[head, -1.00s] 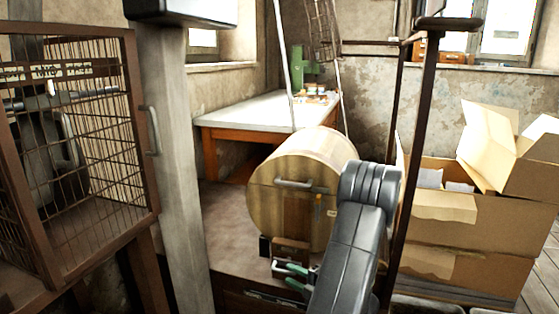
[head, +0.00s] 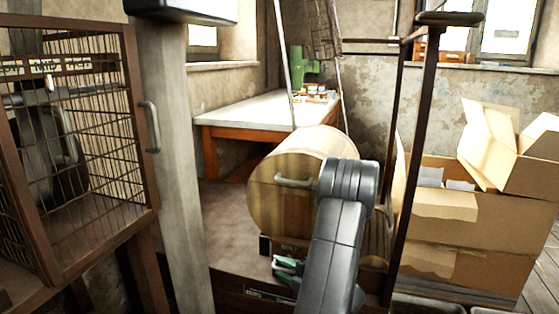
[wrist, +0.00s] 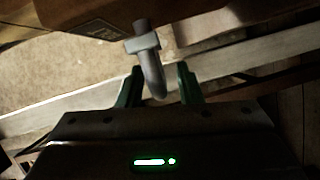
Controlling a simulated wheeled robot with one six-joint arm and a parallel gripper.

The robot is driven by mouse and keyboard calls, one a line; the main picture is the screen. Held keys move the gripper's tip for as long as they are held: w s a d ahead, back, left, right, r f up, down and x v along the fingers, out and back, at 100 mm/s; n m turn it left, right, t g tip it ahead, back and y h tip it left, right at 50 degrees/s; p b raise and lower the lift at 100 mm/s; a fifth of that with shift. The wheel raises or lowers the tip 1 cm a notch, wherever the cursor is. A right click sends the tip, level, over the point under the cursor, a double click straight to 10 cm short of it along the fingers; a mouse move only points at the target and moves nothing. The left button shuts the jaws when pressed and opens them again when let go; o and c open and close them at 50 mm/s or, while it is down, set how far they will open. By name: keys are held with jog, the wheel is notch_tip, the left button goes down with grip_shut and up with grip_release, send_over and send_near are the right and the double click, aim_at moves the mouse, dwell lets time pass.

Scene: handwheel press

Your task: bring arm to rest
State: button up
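My gripper (head: 285,268) is low in front of the wooden barrel (head: 264,210) in the head view, mostly hidden by my own arm. Its two green fingers also show in the wrist view (wrist: 160,88), apart from each other. A grey metal handle (wrist: 148,65) with a collar shows between and beyond the fingertips there. I cannot tell its depth or whether a finger touches it. Nothing is clearly gripped. The barrel's lid has a grey bar handle (head: 295,182) above the gripper. A wire cage (head: 110,150) at the left has a dark mechanism inside.
A white-topped table (head: 245,112) stands behind the barrel. Open cardboard boxes (head: 445,230) are stacked at the right, behind a thin dark upright post (head: 412,170). A thick grey post (head: 180,170) stands between cage and barrel.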

jog(key=p+v, duration=0.3)
jog(key=v, duration=1)
jog(key=b+x, duration=0.3)
jog(key=x, duration=1)
jog(key=shift+w+a, duration=0.15)
jog(key=shift+a, duration=0.25)
jog(key=s+a+p+v, duration=0.2)
jog(key=p+v, duration=0.1)
jog(key=v, duration=1.2)
jog(key=shift+s+p, duration=0.3)
jog(key=shift+s, duration=0.25)
